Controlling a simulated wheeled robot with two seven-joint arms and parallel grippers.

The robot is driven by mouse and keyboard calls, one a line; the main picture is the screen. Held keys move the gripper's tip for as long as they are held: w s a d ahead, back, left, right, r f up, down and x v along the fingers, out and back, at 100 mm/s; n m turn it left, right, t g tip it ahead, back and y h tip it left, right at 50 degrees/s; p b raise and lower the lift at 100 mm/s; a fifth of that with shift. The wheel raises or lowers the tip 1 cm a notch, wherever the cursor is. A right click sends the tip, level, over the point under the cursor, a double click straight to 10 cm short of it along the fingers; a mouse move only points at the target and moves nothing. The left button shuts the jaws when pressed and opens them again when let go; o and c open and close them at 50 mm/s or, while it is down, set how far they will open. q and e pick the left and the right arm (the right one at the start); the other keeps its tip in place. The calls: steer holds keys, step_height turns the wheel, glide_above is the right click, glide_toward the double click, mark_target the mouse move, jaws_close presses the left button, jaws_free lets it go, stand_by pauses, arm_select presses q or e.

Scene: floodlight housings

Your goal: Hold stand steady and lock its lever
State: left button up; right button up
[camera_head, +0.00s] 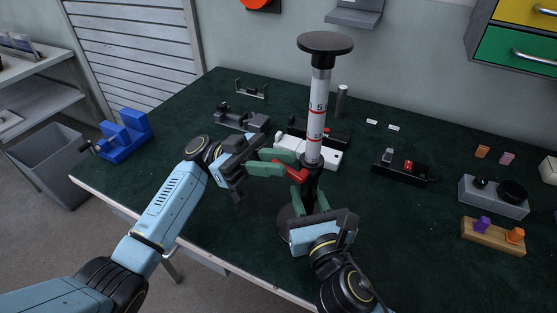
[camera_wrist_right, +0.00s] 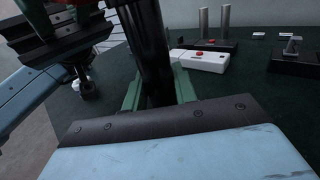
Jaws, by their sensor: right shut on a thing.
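The stand has a black disc top (camera_head: 325,43), a white tube with red marks (camera_head: 316,115), a black lower tube (camera_head: 310,188) and a round base (camera_head: 288,222). It stands upright on the table. Its red lever (camera_head: 296,174) points left from the collar. My right gripper (camera_head: 309,195) is shut on the lower tube, below the lever; the right wrist view shows the black tube (camera_wrist_right: 146,50) between the green fingers. My left gripper (camera_head: 281,163) is at the lever, its green fingers apart with the lever's end between them; contact is unclear.
The dark green table (camera_head: 385,225) has a white block (camera_head: 325,158) and a black device (camera_head: 330,134) close behind the stand. A blue vise (camera_head: 125,137) is at the left edge. A black box (camera_head: 402,168) and a grey block (camera_head: 493,197) lie right.

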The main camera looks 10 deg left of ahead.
arm_select(q)
steer(key=shift+s+d+r, duration=0.15)
steer(key=shift+d, duration=0.15)
jaws_close()
steer(key=shift+a+f+g+h, duration=0.15)
steer(key=shift+f+g+h, duration=0.35)
steer(key=shift+h, duration=0.6)
jaws_free()
steer(key=shift+r, duration=0.15)
step_height(320, 180, up, 10)
steer(key=shift+f, duration=0.1)
